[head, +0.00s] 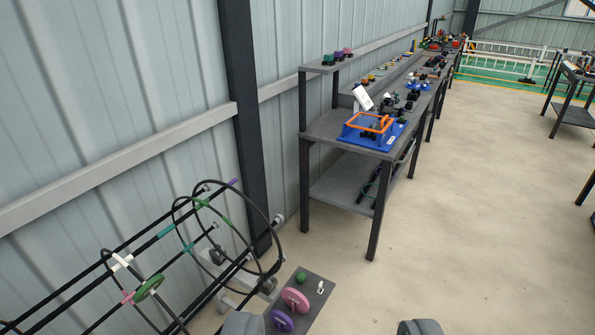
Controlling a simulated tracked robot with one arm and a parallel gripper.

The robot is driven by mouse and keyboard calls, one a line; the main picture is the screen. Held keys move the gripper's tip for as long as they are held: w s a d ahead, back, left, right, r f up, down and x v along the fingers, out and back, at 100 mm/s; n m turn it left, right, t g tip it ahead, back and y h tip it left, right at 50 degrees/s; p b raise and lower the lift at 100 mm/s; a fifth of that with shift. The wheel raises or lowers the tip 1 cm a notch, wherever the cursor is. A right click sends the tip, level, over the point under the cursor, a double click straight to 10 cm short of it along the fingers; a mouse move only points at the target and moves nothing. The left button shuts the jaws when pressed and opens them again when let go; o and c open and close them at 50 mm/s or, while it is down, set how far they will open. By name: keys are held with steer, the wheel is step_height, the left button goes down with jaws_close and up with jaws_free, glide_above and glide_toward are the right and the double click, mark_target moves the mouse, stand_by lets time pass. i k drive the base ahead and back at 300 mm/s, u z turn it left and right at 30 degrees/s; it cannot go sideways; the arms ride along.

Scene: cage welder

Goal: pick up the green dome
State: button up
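A small green dome (301,278) sits near the far edge of a dark grey stand (325,290) at the bottom centre. A pink disc (295,300), a purple disc (282,321) and a small white piece (320,287) are on the same stand. My gripper (331,326) shows only as two grey fingers at the bottom edge, set wide apart and with nothing between them but stand and floor. The dome lies beyond the fingers, apart from them, between their lines but closer to the left one. The left finger overlaps the near part of the stand in the picture.
A cage of black rods and hoops (190,240) with coloured sleeves and a green disc (149,287) stands left of the stand, by the wall. A workbench (330,125) with a blue fixture (372,138) runs back along the wall.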

mark_target(300, 276)
steer(key=u, duration=0.05)
steer(key=i, duration=1.1)
steer(key=u, duration=0.05)
steer(key=k, duration=0.6)
steer(key=z, duration=0.25)
steer(key=i, duration=1.25)
steer(key=z, duration=0.15)
